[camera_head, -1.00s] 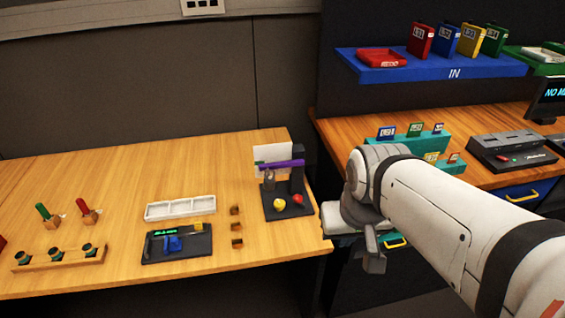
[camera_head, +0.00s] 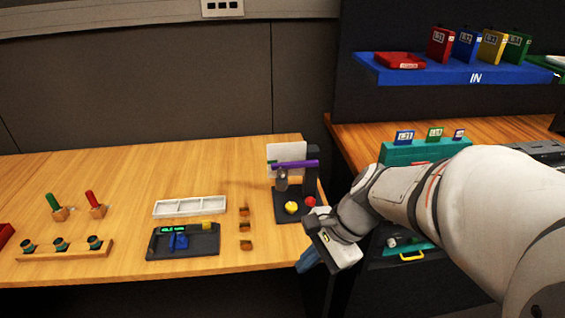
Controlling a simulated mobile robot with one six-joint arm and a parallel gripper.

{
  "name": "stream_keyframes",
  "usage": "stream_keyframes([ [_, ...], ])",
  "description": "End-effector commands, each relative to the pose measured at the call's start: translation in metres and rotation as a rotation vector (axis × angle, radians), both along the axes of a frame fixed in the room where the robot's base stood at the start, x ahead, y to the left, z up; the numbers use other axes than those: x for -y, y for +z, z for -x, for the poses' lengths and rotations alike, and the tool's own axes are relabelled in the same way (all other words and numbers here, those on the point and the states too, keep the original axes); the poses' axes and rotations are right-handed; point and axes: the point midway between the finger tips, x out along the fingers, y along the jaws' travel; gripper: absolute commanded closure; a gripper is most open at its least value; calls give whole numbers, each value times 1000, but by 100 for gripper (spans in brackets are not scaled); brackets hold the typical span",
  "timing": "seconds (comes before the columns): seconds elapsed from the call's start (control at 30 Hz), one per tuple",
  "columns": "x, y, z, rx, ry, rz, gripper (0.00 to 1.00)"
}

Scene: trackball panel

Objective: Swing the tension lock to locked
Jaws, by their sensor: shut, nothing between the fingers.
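A black panel (camera_head: 157,250) lies near the table's front edge, with a small green display (camera_head: 172,230), a blue part (camera_head: 179,241) and a yellow part (camera_head: 208,225). To its right stands a dark fixture (camera_head: 284,214) with a purple bar (camera_head: 296,164), a yellow round part (camera_head: 291,207) and a red knob (camera_head: 311,202). I cannot tell which small part is the tension lock or how it is set. My gripper (camera_head: 308,261) is shut and empty, off the table's front right corner, just right of and nearer than the dark fixture.
Several small wooden blocks (camera_head: 245,228) stand between panel and fixture. A white tray (camera_head: 190,207) lies behind the panel. A wooden rack (camera_head: 64,250) and two upright handles, green (camera_head: 55,202) and red (camera_head: 94,200), are at left. A second desk (camera_head: 372,131) is at right.

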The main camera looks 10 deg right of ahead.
Motion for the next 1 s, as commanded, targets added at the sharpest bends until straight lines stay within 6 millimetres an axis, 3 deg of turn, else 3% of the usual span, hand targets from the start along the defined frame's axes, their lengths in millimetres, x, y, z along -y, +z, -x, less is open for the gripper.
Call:
stream_keyframes([
  [0.03, -4, -30, -12, -111, -195, -116, 100],
  [0.17, -7, -58, -53, -420, -707, -445, 100],
  [0.3, 16, -83, -104, -747, -1168, -804, 100],
  [0.4, 42, -98, -134, -941, -1401, -1033, 100],
  [0.63, 87, -116, -166, -1184, -1638, -1349, 100],
  [1.0, 92, -115, -169, -1209, -1658, -1384, 100],
])
